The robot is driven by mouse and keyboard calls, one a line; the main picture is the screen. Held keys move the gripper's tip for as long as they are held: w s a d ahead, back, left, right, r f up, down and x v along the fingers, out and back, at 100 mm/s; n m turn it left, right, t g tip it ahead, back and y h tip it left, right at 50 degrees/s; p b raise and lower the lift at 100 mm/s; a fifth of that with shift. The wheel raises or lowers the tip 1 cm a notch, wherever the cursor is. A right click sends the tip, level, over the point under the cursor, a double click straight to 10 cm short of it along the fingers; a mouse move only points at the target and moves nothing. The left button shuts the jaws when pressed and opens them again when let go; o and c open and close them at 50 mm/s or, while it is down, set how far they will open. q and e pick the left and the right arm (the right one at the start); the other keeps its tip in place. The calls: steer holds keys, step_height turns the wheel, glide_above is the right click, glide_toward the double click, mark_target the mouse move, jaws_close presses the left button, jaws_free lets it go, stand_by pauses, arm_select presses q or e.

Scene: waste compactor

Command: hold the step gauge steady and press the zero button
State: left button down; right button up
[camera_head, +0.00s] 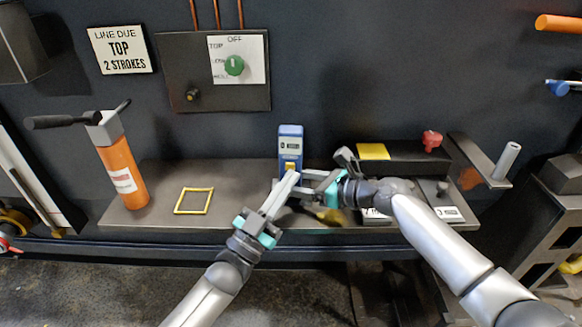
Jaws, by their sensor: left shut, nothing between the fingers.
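The step gauge (290,141) is a blue upright box with a small display on its front, standing on the shelf at the middle. Its yellow button (290,166) sits low on the front face. My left gripper (290,176) is shut and empty, its fingertips at or just in front of the yellow button; I cannot tell whether they touch it. My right gripper (308,180) reaches in from the right at the gauge's lower right side. Its fingers overlap the gauge's base and my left fingers, so its grip is unclear.
An orange cylinder with a black handle (122,170) stands on the shelf (160,180) at left, near a yellow square outline (194,201). A panel with a green knob (234,65) is on the wall. A red knob (431,140) and yellow pad (373,151) are at right.

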arm_select(q)
steer(key=shift+s, duration=0.3)
steer(key=s, duration=0.5)
stand_by(0.4)
stand_by(1.2)
arm_select(e)
steer(key=o, duration=1.1)
steer(key=shift+c, duration=0.2)
